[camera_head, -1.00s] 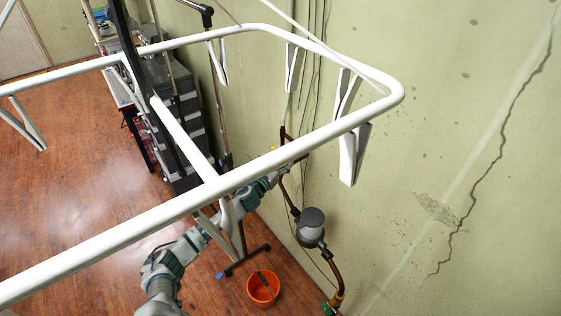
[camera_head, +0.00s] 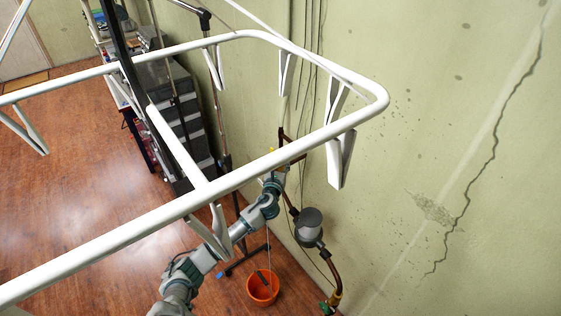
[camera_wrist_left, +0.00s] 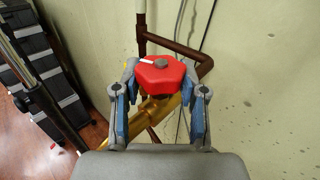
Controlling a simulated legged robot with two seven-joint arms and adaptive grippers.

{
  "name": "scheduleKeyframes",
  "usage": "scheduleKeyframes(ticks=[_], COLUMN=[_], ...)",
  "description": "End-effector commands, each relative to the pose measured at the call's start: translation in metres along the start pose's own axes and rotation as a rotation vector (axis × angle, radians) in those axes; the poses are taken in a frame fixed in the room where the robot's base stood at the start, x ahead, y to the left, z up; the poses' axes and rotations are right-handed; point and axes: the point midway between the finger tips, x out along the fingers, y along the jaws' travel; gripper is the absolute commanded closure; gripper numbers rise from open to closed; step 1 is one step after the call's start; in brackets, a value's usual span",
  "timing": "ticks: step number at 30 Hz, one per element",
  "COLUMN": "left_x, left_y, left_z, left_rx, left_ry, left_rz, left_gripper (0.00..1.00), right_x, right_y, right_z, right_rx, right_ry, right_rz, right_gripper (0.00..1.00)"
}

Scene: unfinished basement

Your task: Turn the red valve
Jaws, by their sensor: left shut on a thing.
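The red valve (camera_wrist_left: 160,76) is a faceted knob with a grey centre nut and a white mark pointing to the upper left. It sits on a brass fitting (camera_wrist_left: 158,108) in the left wrist view. My left gripper (camera_wrist_left: 162,92) is shut on the valve, with one blue-padded finger on each side. In the head view my left gripper (camera_head: 278,174) is at the copper pipe near the wall, and I cannot make out the valve there. My right gripper is not in view.
A white tube frame (camera_head: 250,172) with hanging brackets crosses the head view in front of my arm. An orange bucket (camera_head: 263,288) stands on the wooden floor below the pipe. A grey meter (camera_head: 309,224) is on the pipe. Dark shelving (camera_head: 180,110) stands at the left.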

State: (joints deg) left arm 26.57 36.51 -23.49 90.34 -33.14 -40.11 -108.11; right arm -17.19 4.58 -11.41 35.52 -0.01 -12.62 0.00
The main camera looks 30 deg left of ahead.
Motion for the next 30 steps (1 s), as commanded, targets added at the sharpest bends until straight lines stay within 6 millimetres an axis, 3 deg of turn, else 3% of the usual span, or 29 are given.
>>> scheduleKeyframes(ticks=[15,30], left_x=[0.001,0.001], left_y=[0.001,0.001], left_z=[0.004,0.004], left_rx=[-0.002,-0.001], left_ry=[-0.006,-0.007], left_rz=[0.313,0.362], left_gripper=[0.93,0.93], right_x=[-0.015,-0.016], right_y=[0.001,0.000], right_z=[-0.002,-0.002], right_rx=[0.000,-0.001], right_ry=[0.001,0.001], right_rz=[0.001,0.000], right_gripper=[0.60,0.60])
